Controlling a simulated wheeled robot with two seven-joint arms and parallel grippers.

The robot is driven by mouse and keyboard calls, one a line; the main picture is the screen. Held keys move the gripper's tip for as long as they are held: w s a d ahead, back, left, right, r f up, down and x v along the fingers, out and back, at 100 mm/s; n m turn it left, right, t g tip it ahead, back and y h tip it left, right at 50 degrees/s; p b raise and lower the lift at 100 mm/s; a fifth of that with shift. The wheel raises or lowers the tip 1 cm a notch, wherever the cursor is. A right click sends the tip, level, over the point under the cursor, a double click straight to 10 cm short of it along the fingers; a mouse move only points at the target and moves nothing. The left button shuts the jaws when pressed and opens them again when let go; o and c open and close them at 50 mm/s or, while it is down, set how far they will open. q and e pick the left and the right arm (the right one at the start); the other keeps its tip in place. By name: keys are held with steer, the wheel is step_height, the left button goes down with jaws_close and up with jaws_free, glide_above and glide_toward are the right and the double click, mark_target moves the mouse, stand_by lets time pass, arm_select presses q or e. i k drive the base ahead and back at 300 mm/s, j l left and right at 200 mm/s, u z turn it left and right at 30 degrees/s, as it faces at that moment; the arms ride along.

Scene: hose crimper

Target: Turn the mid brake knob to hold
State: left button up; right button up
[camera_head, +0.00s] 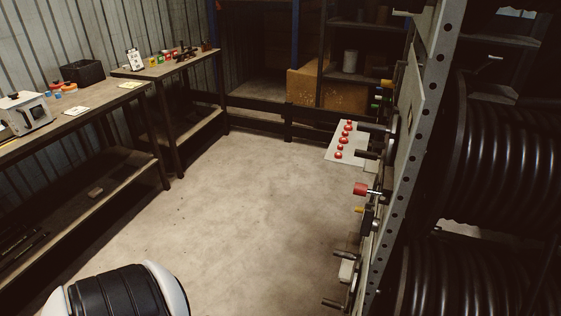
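A tall metal rack panel (407,140) stands at the right and shows nearly edge-on. Several controls stick out of its left face. A red knob (360,189) on a metal stem is at mid height. Black handles (367,154) sit above it, and more dark handles (347,254) sit below. I cannot tell which control is the mid brake knob, nor read any hold mark. Neither gripper is in view; a black and white part at the bottom left appears to be my own arm.
Hose reels (510,150) fill the right side behind the panel. A white plate (338,158) with several red knobs is beside the panel. Workbenches (75,122) with tools line the left wall. A cardboard box (310,88) sits at the back. The concrete floor between is clear.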

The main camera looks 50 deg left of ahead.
mark_target(370, 223)
steer(key=k+j+u, duration=0.1)
steer(key=j+u, duration=0.35)
steer(key=j, duration=0.25)
steer(key=z, duration=0.35)
steer(key=i+j+z, duration=0.15)
steer(key=j+z, duration=0.45)
steer(key=z, duration=0.2)
steer(key=i+j+z, duration=0.1)
steer(key=j+z, duration=0.3)
